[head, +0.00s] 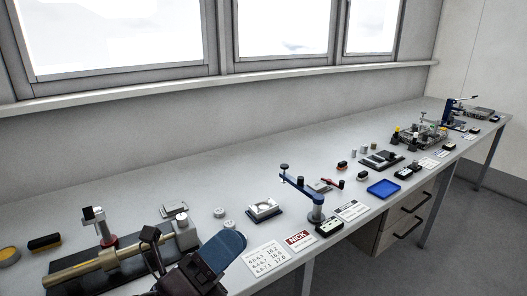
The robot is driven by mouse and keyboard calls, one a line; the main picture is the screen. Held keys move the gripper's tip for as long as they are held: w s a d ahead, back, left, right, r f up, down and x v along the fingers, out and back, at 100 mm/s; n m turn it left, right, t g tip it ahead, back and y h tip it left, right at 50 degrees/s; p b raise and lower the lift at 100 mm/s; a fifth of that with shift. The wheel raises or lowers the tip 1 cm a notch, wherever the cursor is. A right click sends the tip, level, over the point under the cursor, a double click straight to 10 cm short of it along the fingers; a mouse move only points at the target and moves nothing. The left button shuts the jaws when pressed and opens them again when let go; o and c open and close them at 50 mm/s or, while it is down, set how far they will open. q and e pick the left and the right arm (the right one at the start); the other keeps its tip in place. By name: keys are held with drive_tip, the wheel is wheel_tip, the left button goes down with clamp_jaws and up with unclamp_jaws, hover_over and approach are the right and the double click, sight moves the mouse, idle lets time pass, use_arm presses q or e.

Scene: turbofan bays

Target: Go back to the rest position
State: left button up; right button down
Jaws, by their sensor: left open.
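My left gripper (160,254) shows at the bottom of the head view, left of centre, dark and partly cut off by the lower edge. It is open, and I see nothing held in it. It appears in front of a brass-coloured bar (82,271) on a black fixture; whether it touches the fixture cannot be told. A blue rounded part beside it looks like part of my arm. My right gripper is not in view.
A long grey workbench (270,165) runs under the windows. Along it stand a blue-armed stand (316,206), a white block on a dark base (264,209), printed cards (268,259), a blue tray (383,188) and several small instruments. Bare bench lies toward the wall; open floor is at right.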

use_arm(q)
drive_tip(key=w+a+f+n+t+y, duration=0.1)
drive_tip(key=a+f+n+t+y, duration=0.1)
drive_tip(key=a+f+n+y, duration=0.9)
drive_tip(key=w+a+f+n+t+y, duration=0.15)
drive_tip(key=a+n+y, duration=0.6)
drive_tip(key=n, duration=0.75)
drive_tip(key=s+a+f+n+g+y, duration=0.1)
drive_tip(key=s+a+f+n+g, duration=0.1)
drive_tip(key=s+f+n+g, duration=0.5)
drive_tip(key=s+a+f+n+g+y, duration=0.1)
drive_tip(key=s+a+f+n+g, duration=0.15)
drive_tip(key=s+f+g, duration=0.8)
drive_tip(key=w+f+t, duration=0.5)
drive_tip(key=f+t, duration=0.3)
drive_tip(key=t, duration=0.4)
drive_tip(key=shift+d+f+h, duration=0.2)
drive_tip(key=shift+f+h, duration=0.2)
drive_tip(key=shift+h, duration=0.05)
drive_tip(key=shift+w, duration=0.1)
